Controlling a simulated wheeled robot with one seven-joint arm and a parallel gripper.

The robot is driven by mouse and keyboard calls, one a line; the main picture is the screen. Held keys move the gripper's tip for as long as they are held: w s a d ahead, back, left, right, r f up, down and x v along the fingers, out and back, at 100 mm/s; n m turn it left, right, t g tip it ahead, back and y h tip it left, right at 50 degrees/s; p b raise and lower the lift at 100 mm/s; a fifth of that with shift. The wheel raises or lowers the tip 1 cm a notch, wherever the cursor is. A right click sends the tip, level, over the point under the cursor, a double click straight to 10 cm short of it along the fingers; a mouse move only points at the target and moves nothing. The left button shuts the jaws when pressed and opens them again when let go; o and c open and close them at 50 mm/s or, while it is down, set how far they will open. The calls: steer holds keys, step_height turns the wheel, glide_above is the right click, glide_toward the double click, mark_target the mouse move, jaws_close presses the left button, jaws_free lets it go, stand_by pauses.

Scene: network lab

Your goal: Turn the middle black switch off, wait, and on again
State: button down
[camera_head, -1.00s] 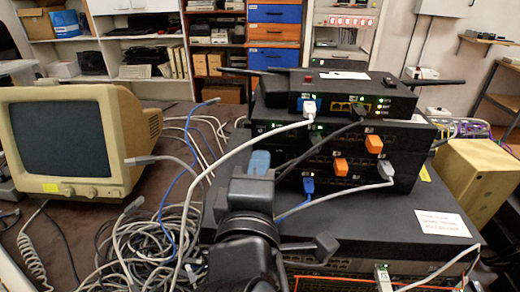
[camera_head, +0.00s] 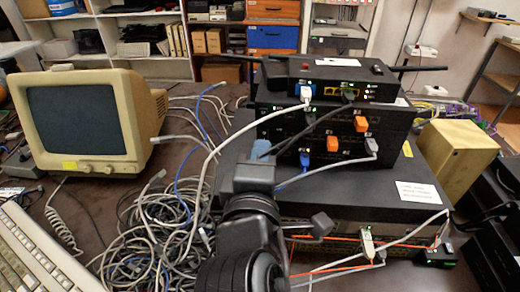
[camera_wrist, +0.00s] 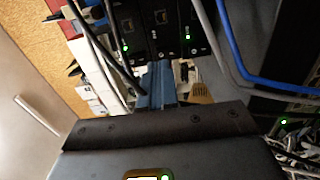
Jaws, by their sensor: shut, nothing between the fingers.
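A stack of black network gear stands right of centre in the head view. A router (camera_head: 346,90) with two antennas is on top. The black switches (camera_head: 285,128) under it, with orange and blue plugs and green lights, sit on a wide black unit (camera_head: 340,188). I cannot tell which one counts as the middle switch. My gripper (camera_head: 261,149) is shut and empty, its blue fingertips close to the left end of the switch fronts. In the wrist view the fingertips (camera_wrist: 158,85) are beside black device fronts (camera_wrist: 170,30) with green lights. Contact and any power button cannot be made out.
Loose grey cables (camera_head: 150,232) lie tangled left of my arm, and cables hang across the stack front. A beige monitor (camera_head: 85,120) and keyboard (camera_head: 38,255) are at left. A tan box (camera_head: 460,155) stands right of the stack.

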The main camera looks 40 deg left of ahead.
steer(key=shift+v, duration=0.8)
steer(key=shift+s+d+f, duration=0.1)
steer(key=shift+s, duration=0.1)
steer(key=v, duration=0.8)
steer(key=shift+r+b, duration=0.2)
steer(key=shift+b, duration=0.25)
steer(key=shift+s, duration=0.15)
steer(key=s+d+f+m+h, duration=0.1)
steer(key=s+d+f+m, duration=0.1)
steer(key=d+f+m, duration=0.65)
steer(key=s+d+f+m+h, duration=0.15)
steer(key=d+f, duration=0.35)
steer(key=d, duration=0.8)
steer(key=s+d+r+m+h, duration=0.2)
steer(key=s+d+m+h, duration=0.4)
steer(key=s+d+m, duration=0.8)
steer(key=s+d, duration=0.2)
steer(key=s, duration=0.1)
steer(key=shift+d+h, duration=0.35)
steer(key=shift+d, duration=0.05)
